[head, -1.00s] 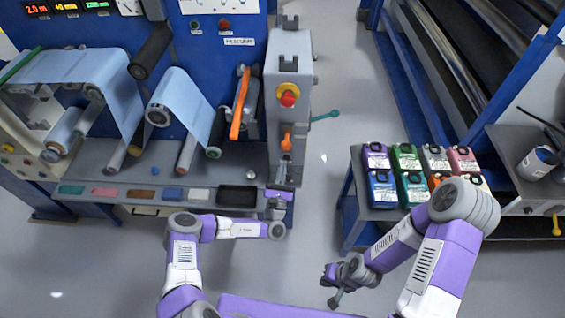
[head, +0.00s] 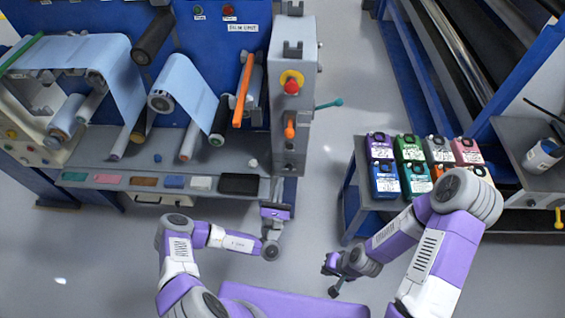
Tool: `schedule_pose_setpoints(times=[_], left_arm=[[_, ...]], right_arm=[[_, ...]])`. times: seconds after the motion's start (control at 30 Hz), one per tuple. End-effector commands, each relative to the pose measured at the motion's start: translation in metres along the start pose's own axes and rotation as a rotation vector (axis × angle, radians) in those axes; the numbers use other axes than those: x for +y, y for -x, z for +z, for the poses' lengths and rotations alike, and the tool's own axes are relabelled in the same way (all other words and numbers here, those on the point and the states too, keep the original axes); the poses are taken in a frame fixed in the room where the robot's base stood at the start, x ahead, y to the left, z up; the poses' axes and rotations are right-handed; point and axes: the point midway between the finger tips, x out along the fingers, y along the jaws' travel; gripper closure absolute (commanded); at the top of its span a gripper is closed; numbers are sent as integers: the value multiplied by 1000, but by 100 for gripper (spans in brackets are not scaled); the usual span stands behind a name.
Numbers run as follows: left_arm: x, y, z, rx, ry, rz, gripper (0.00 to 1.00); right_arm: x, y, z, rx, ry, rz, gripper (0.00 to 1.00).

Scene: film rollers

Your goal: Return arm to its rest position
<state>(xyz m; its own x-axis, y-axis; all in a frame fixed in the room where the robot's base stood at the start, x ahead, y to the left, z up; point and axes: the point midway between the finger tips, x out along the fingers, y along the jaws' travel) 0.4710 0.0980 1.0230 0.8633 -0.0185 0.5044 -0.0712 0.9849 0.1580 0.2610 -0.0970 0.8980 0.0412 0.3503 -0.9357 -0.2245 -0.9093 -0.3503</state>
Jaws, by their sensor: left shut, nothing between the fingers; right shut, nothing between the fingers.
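My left arm comes in from the lower left, and its forearm reaches right. My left gripper (head: 277,211) is at the forearm's end, just in front of the machine's right end below the lever column. It is shut with nothing in it; its fingertips are small and hard to make out. My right arm comes in from the lower right, bent at a large grey elbow. My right gripper (head: 334,282) hangs low over the open floor, left of the bottle table. It is shut and empty.
The film machine's grey work shelf (head: 110,160) spans the left, with colored pads along its front edge. Colored bottles stand on a small table (head: 352,200) at right. Grey floor lies between.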

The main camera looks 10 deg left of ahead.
Motion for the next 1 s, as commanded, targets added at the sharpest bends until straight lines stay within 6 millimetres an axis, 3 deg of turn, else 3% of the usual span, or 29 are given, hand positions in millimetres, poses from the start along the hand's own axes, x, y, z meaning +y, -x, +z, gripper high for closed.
schedule_pose_setpoints(times=[0.27,0.37,0.47,0.57,0.6,0.7,0.8,0.9,1.0], left_arm=[[-6,1,1,-13,5,-30,100],[-31,7,8,-72,31,-177,100],[-77,32,19,-167,62,-468,100],[-123,86,23,-254,63,-855,100],[-136,113,20,-276,46,-1012,100],[-149,182,-1,-303,-40,-1390,100],[-144,253,-15,-302,-115,-1747,100],[-118,307,-41,-266,-270,-2050,100],[-84,338,-72,-217,-500,-2269,100]], right_arm=[[1,-2,0,0,0,0,100],[3,-8,0,0,0,0,100],[8,-20,-1,0,0,0,100],[13,-34,-1,0,0,0,100],[15,-40,-2,0,0,0,100],[20,-53,-2,0,0,0,100],[25,-68,-3,0,0,0,100],[31,-82,-4,0,0,0,100],[36,-97,-4,0,0,0,100]])
